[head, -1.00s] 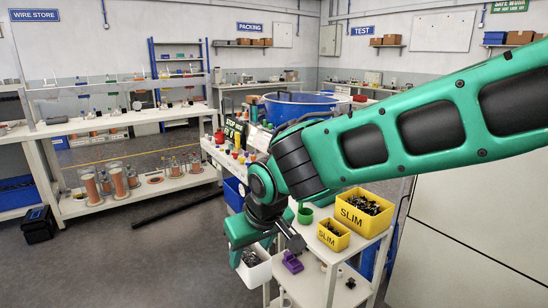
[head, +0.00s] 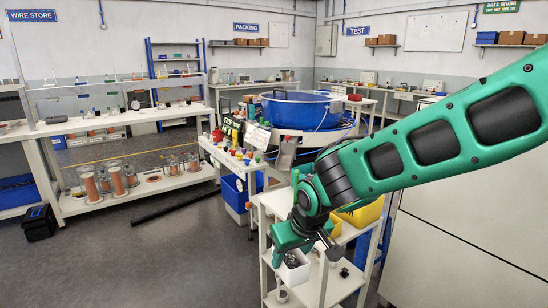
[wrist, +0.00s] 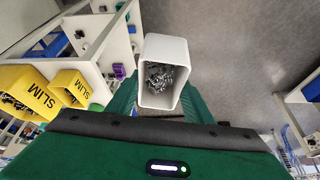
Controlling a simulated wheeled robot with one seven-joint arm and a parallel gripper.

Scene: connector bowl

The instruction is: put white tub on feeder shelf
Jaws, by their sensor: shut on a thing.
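The white tub (wrist: 165,52) is an open, box-shaped container with small metal parts inside. My gripper (wrist: 158,108) is shut on it, with a green finger on each side. In the head view the tub (head: 292,274) hangs below my gripper (head: 290,252), in front of the white shelf cart (head: 318,284). A large blue feeder bowl (head: 300,110) stands behind, with a white shelf (head: 228,160) of small coloured items at its left. I cannot tell for sure which surface is the feeder shelf.
Yellow SLIM bins (wrist: 30,92) stand on the cart, beside a purple holder (wrist: 119,71); my arm partly hides them in the head view (head: 362,214). A blue bin (head: 235,190) sits under the shelf. Open floor (head: 160,260) lies at left.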

